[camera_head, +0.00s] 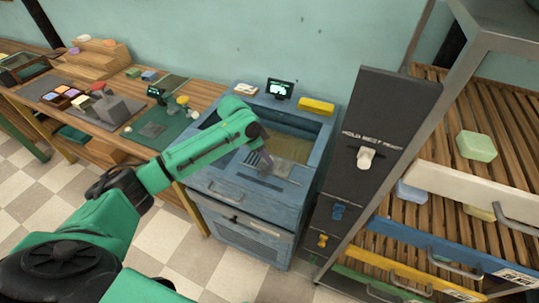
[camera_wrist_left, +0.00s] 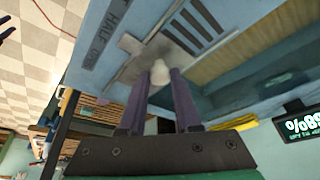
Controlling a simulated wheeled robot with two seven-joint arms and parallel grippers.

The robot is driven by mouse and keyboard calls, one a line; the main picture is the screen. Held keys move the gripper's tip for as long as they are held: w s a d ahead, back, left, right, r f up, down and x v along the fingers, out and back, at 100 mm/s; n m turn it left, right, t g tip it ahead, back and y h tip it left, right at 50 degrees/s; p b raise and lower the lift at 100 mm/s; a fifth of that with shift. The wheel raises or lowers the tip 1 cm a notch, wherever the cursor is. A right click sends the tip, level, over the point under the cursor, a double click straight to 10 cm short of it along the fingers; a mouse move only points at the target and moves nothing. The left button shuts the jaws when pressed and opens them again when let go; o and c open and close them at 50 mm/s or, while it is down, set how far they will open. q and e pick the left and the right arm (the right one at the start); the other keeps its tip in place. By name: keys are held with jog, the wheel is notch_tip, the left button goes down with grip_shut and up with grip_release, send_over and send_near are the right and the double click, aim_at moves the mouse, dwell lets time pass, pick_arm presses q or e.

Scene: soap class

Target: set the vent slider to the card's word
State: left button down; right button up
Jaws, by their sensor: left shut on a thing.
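The vent (camera_head: 270,182), a grey slotted plate, is set in the top front of the blue cabinet. It fills the top of the left wrist view as a slotted grille (camera_wrist_left: 197,22). A pale slider knob (camera_wrist_left: 159,67) stands on its grey plate, beside a dark strip with printed words, one reading HALF (camera_wrist_left: 118,15). My left gripper (camera_head: 264,158) is over the vent, and its purple fingers (camera_wrist_left: 160,80) are shut on the knob. My right gripper is not in view.
A small lit display (camera_head: 280,88) and a yellow block (camera_head: 316,106) stand at the cabinet's back edge. A tall dark panel (camera_head: 372,110) with a white knob rises to the right, before a slatted rack (camera_head: 510,100). A wooden workbench (camera_head: 205,92) lies left.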

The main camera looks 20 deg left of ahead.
pick_arm(q)
jog(key=c, duration=0.7)
grip_release()
jog(key=shift+r, duration=0.1)
jog(key=shift+o, duration=0.5)
jog(key=b+v, duration=0.2)
jog(key=v, duration=1.2)
jog(key=shift+s+r, duration=0.15)
jog(key=shift+s, duration=0.05)
